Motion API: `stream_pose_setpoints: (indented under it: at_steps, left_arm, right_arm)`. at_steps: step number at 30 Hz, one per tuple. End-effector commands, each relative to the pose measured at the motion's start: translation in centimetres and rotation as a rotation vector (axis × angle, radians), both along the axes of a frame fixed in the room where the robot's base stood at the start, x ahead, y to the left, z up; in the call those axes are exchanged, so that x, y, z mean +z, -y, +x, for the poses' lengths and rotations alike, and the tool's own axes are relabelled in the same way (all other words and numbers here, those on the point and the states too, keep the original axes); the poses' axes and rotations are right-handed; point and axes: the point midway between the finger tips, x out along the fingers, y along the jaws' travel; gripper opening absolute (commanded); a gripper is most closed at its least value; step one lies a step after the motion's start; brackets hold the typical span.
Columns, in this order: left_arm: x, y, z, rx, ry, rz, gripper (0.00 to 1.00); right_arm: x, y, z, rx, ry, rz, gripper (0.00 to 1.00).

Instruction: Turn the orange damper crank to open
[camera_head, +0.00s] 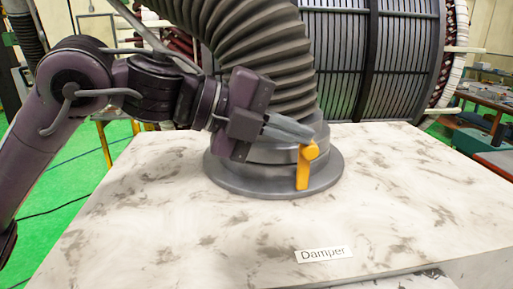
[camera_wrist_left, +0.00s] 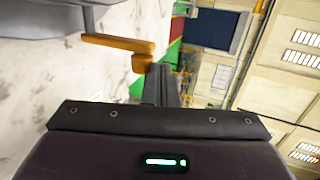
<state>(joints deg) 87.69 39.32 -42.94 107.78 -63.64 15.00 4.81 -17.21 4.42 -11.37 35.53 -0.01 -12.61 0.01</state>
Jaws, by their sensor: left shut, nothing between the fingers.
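The orange damper crank (camera_head: 303,170) sits on the front of a round grey damper base (camera_head: 225,178). Its arm points nearly straight down from its thicker upper end. My left gripper (camera_head: 308,134) is shut and empty, with its fingertips right by the crank's upper end. In the left wrist view the crank (camera_wrist_left: 115,42) lies just beyond the shut fingers (camera_wrist_left: 161,72), its thicker end closest to them. I cannot tell if they touch. A white "Damper" label (camera_head: 324,254) lies in front on the marbled top. My right gripper is not in view.
A ribbed grey duct (camera_head: 255,50) rises from the base behind my left gripper. The marbled tabletop (camera_head: 420,215) is clear to the right and front. A large slatted stator (camera_head: 400,60) stands behind. Green floor (camera_head: 60,170) shows at the left.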

Motion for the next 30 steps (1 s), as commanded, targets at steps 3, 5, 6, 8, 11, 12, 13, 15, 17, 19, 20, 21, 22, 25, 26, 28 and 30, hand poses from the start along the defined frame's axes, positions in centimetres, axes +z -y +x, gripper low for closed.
stream_pose_setpoints:
  at_steps: [3,5,6,8,11,12,13,15,17,19,20,21,22,25,26,28,30]
  left_arm:
    - [-0.1,0.0,0.0,0.000,-0.001,0.001,0.00]
    - [-0.1,0.0,0.0,0.000,-0.001,0.001,0.00]
    - [-0.1,0.0,0.0,0.000,-0.001,0.001,0.00]
    - [0.0,0.0,0.0,0.000,-0.001,0.001,0.00]
    - [0.3,0.0,0.0,0.000,-0.001,0.000,0.00]
    - [0.5,0.0,0.0,0.000,-0.001,0.000,0.00]
    - [0.6,0.0,0.0,0.000,-0.001,0.000,0.00]
    - [1.0,0.0,0.0,0.000,0.000,0.000,0.00]
    - [1.3,0.0,0.0,0.000,0.000,0.000,0.00]
    - [1.6,0.0,0.0,0.000,-0.001,0.000,0.00]
    - [1.6,0.0,0.0,0.000,-0.001,0.001,0.00]
    - [1.6,0.0,0.0,0.000,-0.001,0.001,0.00]
    - [1.7,0.0,0.0,0.000,-0.001,0.001,0.00]
    - [2.1,-0.2,0.0,0.000,0.000,0.000,0.00]
    - [2.4,-0.3,0.0,0.000,0.000,0.000,0.00]
    - [3.3,-0.5,0.1,0.000,0.000,-0.001,0.00]
    - [4.0,-1.0,-0.1,-0.001,0.003,-0.002,0.00]
  right_arm:
    - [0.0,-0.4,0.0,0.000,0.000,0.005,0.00]
    - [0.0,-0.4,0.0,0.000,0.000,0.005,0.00]
    - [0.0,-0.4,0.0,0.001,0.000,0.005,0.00]
    - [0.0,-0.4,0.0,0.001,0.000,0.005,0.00]
    - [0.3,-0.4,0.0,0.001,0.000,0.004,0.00]
    - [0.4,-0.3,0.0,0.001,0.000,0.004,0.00]
    - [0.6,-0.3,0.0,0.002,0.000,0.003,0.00]
    - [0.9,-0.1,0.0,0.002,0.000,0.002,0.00]
    - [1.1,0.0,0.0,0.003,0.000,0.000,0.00]
    - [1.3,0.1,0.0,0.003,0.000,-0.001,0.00]
    - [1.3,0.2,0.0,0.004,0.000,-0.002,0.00]
    - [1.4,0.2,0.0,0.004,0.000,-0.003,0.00]
    - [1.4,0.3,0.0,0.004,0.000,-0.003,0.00]
    - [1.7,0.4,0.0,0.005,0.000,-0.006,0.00]
    - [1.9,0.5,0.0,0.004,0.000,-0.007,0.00]
    - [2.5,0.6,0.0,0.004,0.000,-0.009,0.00]
    - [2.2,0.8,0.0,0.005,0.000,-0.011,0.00]
